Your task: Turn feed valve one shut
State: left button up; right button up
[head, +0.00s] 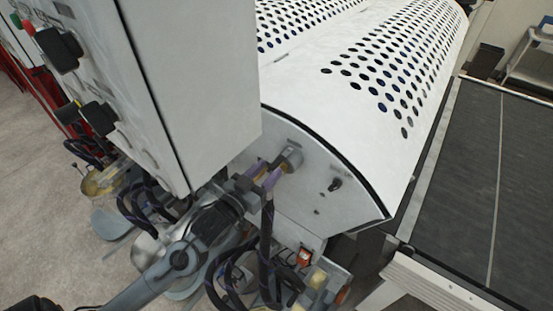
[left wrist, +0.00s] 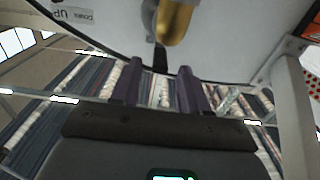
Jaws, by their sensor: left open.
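My left gripper (head: 264,174) reaches up from the lower left to the white end panel of the coater. Its purple fingers are open, beside a grey round fitting (head: 291,158) on that panel. In the left wrist view, the fingers of the gripper (left wrist: 162,75) stand apart. A brass rounded part (left wrist: 173,22) with a dark narrow bar (left wrist: 160,58) below it shows beyond and between the fingertips. This looks like a valve with its handle, but I cannot read which valve it is. I cannot tell whether the fingers touch it. My right gripper is not in view.
A white cabinet (head: 195,75) stands close to the left of the gripper. A perforated white cover (head: 350,85) curves above the end panel. A small black knob (head: 335,184) sits to the right. Dark hoses (head: 268,245) hang below. A dark conveyor bed (head: 480,190) lies at right.

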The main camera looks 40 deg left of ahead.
aim_at(271, 169)
pick_arm(q)
jog(key=shift+w+a+p, duration=0.15)
jog(key=shift+w+p, duration=0.3)
jog(key=shift+w, duration=1.75)
jog(key=shift+c, duration=0.4)
grip_shut()
